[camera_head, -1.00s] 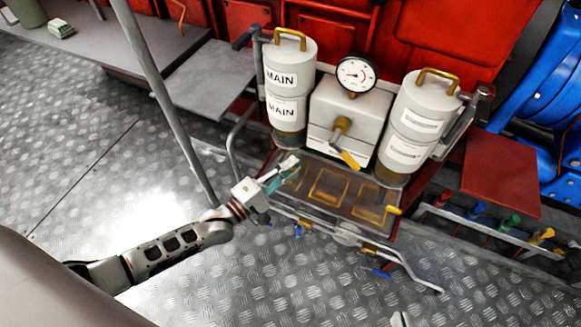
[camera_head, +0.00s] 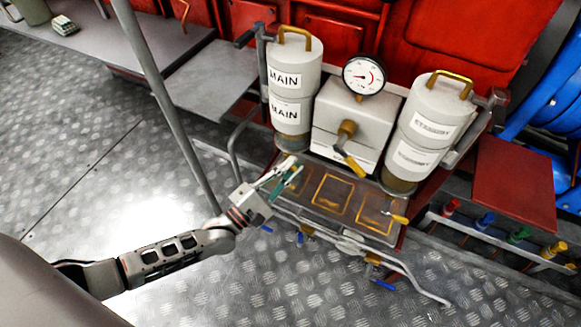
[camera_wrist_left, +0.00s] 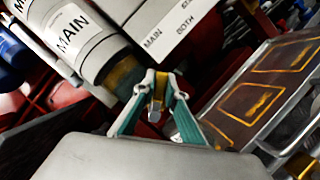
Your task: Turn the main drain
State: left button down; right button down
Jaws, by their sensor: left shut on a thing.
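The white canister labelled MAIN (camera_head: 292,85) stands at the left of the filter unit, with a dark brassy base. My left gripper (camera_head: 292,168) is just below it, over the left end of the tray. In the left wrist view, the gripper's teal fingers (camera_wrist_left: 156,85) are shut on a small brass-coloured drain handle (camera_wrist_left: 157,92) under the MAIN canister (camera_wrist_left: 82,45). In the head view the fingers hide this handle. A similar yellow drain handle (camera_head: 397,217) shows below the right canister (camera_head: 432,125). My right gripper is out of view.
A grey box with a brass selector lever (camera_head: 350,158) and a round gauge (camera_head: 363,76) stands between the canisters. The brown tray (camera_head: 312,203) lies below. A grey pole (camera_head: 165,105) rises beside my arm.

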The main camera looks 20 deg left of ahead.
pick_arm(q)
jog(key=c, duration=2)
grip_release()
jog(key=shift+c, duration=0.2)
jog(key=shift+s, duration=0.15)
jog(key=v, duration=1.2)
